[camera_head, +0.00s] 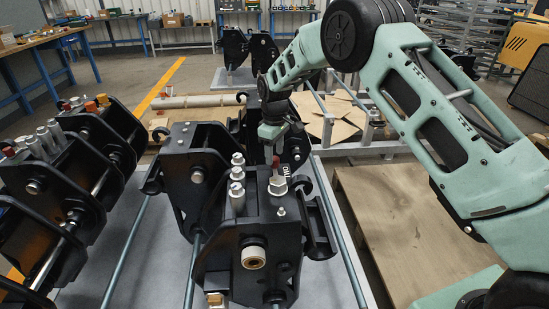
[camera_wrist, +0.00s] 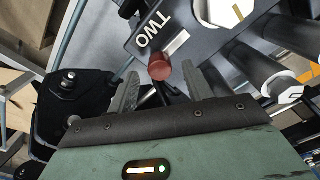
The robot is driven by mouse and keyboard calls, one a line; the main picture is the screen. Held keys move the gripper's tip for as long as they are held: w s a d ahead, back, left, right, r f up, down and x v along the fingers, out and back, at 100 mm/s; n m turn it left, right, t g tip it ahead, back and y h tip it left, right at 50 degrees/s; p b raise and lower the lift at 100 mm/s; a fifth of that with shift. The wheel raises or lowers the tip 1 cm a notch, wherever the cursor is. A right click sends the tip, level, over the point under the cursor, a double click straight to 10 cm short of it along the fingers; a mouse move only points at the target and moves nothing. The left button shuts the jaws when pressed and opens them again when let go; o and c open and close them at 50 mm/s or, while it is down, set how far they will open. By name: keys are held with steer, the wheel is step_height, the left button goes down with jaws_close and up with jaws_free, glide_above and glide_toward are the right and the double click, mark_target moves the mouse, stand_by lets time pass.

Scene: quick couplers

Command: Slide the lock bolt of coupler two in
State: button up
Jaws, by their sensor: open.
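Coupler two (camera_head: 258,208) is a black block in the middle of the head view, with a white TWO label on its top. In the wrist view the label (camera_wrist: 152,27) is upside down. The red knob of the lock bolt (camera_wrist: 160,67) stands at the end of a pale strip (camera_wrist: 176,43) beside the label. It also shows small in the head view (camera_head: 276,161). My gripper (camera_wrist: 159,76) is open above the coupler. Its fingers are on either side of the knob, with gaps showing; whether the tips are level with it I cannot tell.
Silver cylinders (camera_head: 237,187) stand on the coupler left of the knob. A pale hex fitting (camera_head: 278,186) is close by. Another black coupler (camera_head: 90,150) with coloured caps stands at the left. A wooden board (camera_head: 410,240) lies to the right.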

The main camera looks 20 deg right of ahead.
mark_target(275, 172)
steer(key=shift+f, duration=1.3)
jaws_close()
steer(key=shift+s+a+r+p, duration=0.1)
steer(key=shift+s+a+p, duration=0.05)
steer(key=shift+s, duration=0.45)
steer(key=shift+s+a+p, duration=0.1)
steer(key=shift+s+p, duration=0.05)
steer(key=shift+s, duration=0.65)
jaws_free()
